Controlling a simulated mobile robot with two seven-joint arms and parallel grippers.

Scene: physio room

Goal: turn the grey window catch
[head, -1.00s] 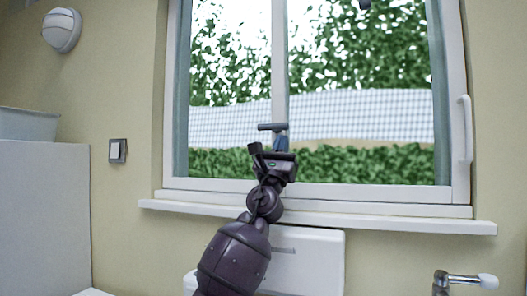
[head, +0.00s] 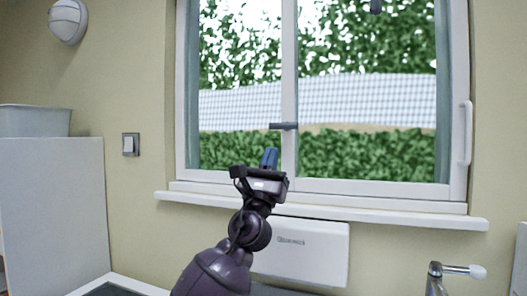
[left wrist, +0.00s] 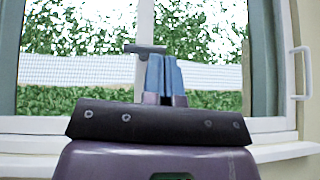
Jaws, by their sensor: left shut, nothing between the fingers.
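The grey window catch (head: 283,126) sits on the window's middle upright, its bar lying level and reaching to the left. It also shows in the left wrist view (left wrist: 145,49), just beyond and left of the fingertips. My left gripper (head: 269,153) is shut and empty, its blue fingers pressed together and pointing up. In the head view the fingertips are below and a little left of the catch, with a visible gap. In the left wrist view the fingers (left wrist: 164,62) overlap part of the upright. My right gripper is not in view.
The white window sill (head: 330,211) runs below the window, with a white box (head: 300,250) under it. A tap (head: 450,270) is at the lower right. A white handle (head: 467,133) is on the right frame. A light switch (head: 130,144) and grey tub (head: 35,121) are at left.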

